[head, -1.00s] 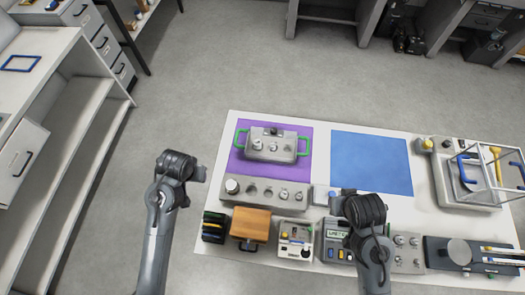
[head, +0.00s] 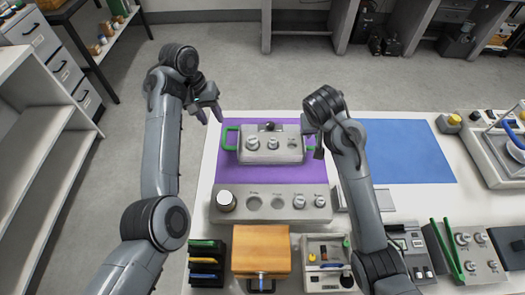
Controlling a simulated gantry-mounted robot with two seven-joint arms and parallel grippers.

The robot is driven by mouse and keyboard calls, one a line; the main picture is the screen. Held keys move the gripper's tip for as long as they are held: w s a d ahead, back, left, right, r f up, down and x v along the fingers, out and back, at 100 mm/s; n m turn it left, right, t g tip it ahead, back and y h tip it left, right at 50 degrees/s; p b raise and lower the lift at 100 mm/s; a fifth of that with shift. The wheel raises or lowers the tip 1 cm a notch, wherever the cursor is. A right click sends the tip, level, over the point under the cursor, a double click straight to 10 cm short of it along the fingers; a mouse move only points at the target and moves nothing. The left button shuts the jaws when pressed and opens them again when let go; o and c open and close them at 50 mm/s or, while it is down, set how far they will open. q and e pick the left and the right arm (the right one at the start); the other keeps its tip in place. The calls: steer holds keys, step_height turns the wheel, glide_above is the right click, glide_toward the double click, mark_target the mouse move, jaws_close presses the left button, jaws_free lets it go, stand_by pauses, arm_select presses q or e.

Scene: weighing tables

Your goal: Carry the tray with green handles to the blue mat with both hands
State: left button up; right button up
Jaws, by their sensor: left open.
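The tray (head: 271,156) is a grey box with knobs on top. It stands on the purple mat (head: 215,173), with a green handle on its left (head: 230,138) and one on its right, partly covered by my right arm. The blue mat (head: 412,150) lies flat and empty to the right of the purple one, partly behind my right arm. My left gripper (head: 208,117) is open and empty, just left of and above the left handle, apart from it. My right gripper (head: 316,145) is by the right handle; its fingers are mostly hidden by the arm.
A long grey block with knobs (head: 270,203) lies just in front of the purple mat. An orange-brown box (head: 261,249) and small instruments line the table's front. A balance (head: 485,150) stands at the right end.

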mark_target(224, 137)
steer(key=shift+w, duration=0.1)
arm_select(q)
steer(key=shift+d+r, duration=0.1)
steer(key=shift+d, duration=0.2)
arm_select(e)
steer(key=shift+d, duration=0.1)
arm_select(q)
steer(key=shift+s+d+f, duration=0.1)
steer(key=shift+d+f, duration=0.25)
steer(key=shift+f, duration=1.45)
steer(key=shift+d+f, duration=0.35)
steer(key=shift+f, duration=1.4)
steer(key=shift+s+d+f, duration=0.1)
steer(key=shift+d+f, duration=0.25)
steer(key=shift+f, duration=1.45)
arm_select(e)
steer(key=shift+x, duration=5.3)
arm_select(q)
jaws_close()
arm_select(e)
jaws_close()
arm_select(q)
steer(key=shift+r, duration=0.1)
